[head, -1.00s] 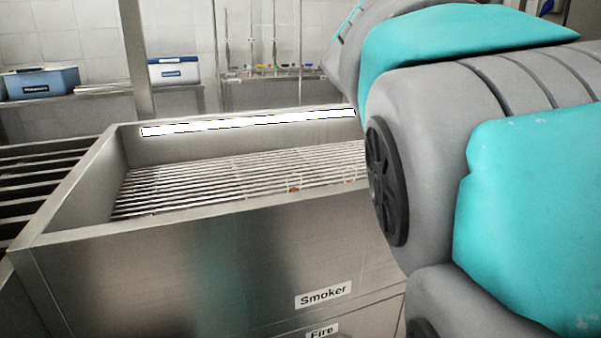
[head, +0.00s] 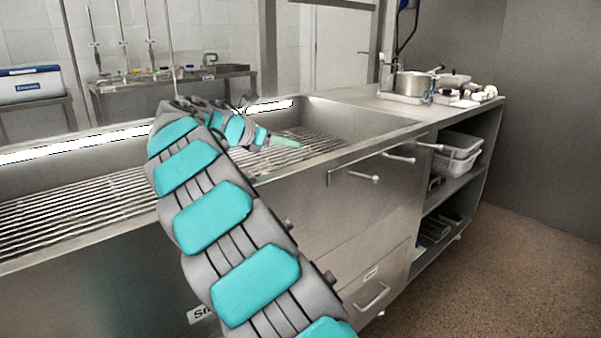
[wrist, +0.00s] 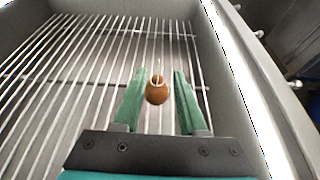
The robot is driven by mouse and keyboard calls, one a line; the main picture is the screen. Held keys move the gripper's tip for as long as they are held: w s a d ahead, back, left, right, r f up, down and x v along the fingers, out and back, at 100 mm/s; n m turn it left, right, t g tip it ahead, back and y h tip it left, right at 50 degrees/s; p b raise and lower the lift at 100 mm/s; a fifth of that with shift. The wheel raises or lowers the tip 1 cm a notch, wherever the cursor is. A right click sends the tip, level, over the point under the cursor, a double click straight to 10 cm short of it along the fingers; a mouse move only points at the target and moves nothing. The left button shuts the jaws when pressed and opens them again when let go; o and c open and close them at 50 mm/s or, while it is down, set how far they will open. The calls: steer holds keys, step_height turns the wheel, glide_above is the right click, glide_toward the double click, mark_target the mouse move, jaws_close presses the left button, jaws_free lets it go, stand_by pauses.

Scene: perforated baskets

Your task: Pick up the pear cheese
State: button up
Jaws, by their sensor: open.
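The pear cheese (wrist: 157,91) is a small brown pear-shaped piece with a pale string loop around its narrow top. In the wrist view it shows between the two green fingers of my gripper (wrist: 160,76), over the metal rack (wrist: 60,75). The fingers are open, one on each side of it, with a gap visible at both sides. I cannot tell how far below the fingertips it lies. In the head view my gripper (head: 284,139) reaches low over the right part of the smoker's rack (head: 90,200); the cheese cannot be made out there.
The smoker's steel wall (head: 370,115) rises around the rack. A counter to the right bears a pot (head: 411,84) and other items. White baskets (head: 455,158) stand on a shelf below. A blue and white box (head: 28,86) stands at the far left.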

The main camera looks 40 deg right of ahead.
mark_target(306, 146)
steer(key=shift+x, duration=4)
steer(key=shift+f, duration=0.1)
steer(key=shift+c, duration=0.3)
jaws_close()
